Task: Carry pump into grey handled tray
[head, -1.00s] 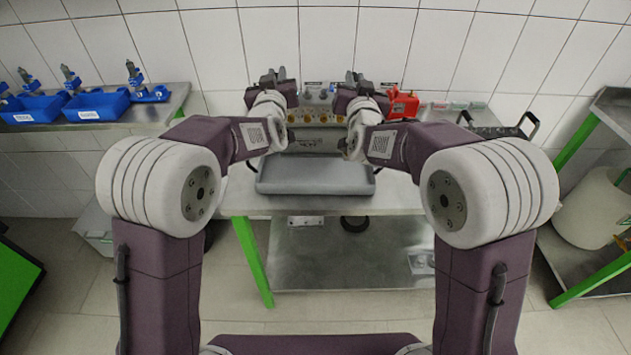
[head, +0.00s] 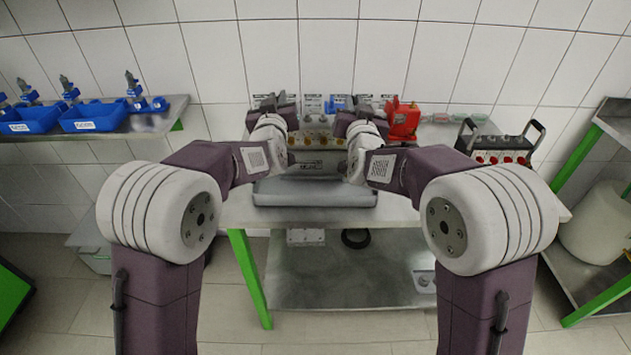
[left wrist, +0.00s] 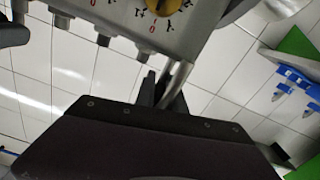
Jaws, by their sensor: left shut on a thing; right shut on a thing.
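A grey box with yellow knobs (head: 318,141), which I take to be the pump, is between my two grippers, behind the grey tray. The left wrist view shows its grey face with dials and a yellow knob (left wrist: 164,6). My left gripper (head: 274,102) is shut at its left side; in the left wrist view its fingers (left wrist: 163,92) close around a curved metal handle. My right gripper (head: 356,104) is shut at its right side, its fingertip contact hidden. The grey tray (head: 315,192) lies on the table in front, looking empty. Whether the box touches the table is unclear.
A red object (head: 403,119) stands behind my right forearm. A black-handled box with red knobs (head: 500,156) is further right. Blue bins (head: 95,117) with blue fittings stand on the left shelf. A green-framed rack (head: 585,145) stands at the far right.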

